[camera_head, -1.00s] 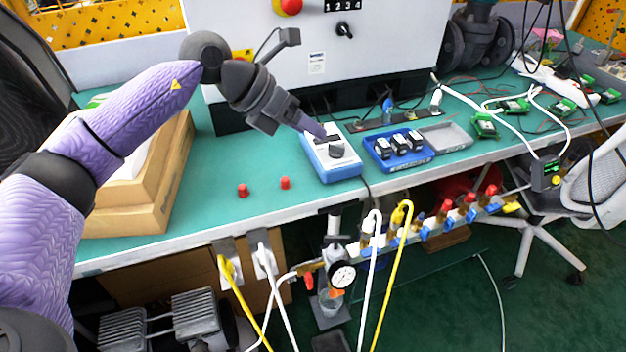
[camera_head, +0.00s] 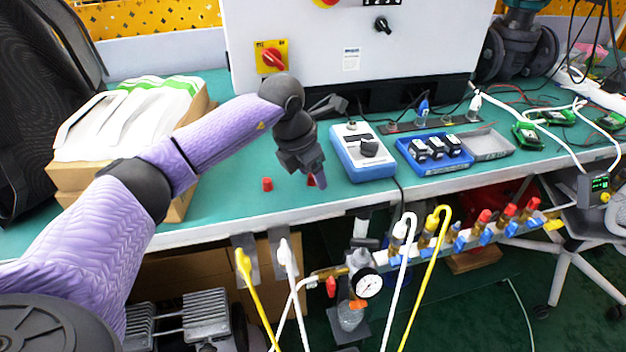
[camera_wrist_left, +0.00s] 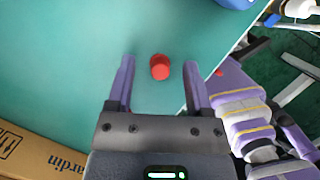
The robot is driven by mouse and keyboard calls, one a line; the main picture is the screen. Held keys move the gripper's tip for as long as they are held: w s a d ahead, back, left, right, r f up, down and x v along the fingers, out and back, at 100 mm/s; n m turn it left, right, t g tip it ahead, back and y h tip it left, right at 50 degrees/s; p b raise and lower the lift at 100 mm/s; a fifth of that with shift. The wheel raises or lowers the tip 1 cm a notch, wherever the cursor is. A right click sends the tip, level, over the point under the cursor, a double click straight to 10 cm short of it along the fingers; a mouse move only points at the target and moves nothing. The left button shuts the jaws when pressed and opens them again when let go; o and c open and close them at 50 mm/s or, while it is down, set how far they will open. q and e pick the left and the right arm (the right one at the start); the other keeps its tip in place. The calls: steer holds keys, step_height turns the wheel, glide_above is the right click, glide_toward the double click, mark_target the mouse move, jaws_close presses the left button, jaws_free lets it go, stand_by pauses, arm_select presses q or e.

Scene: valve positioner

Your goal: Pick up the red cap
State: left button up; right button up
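Two small red caps stand on the green table near its front edge. The left cap (camera_head: 267,184) is in the open in the head view. The right cap (camera_head: 311,180) is partly hidden behind my left gripper (camera_head: 318,182), which points down over it. In the left wrist view, one red cap (camera_wrist_left: 160,67) lies ahead of my left gripper (camera_wrist_left: 159,63), between the lines of its two spread fingers. The gripper is open and empty. Whether the fingertips are level with the cap cannot be told.
A blue and white device (camera_head: 362,152) stands right of the caps, with a blue tray (camera_head: 446,166) of small modules beyond. A cardboard box (camera_head: 68,177) is at left, under my left arm. The table's front edge (camera_head: 220,232) runs close to the caps.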

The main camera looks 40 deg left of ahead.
arm_select(q)
jaws_close()
steer(key=shift+r, duration=0.1)
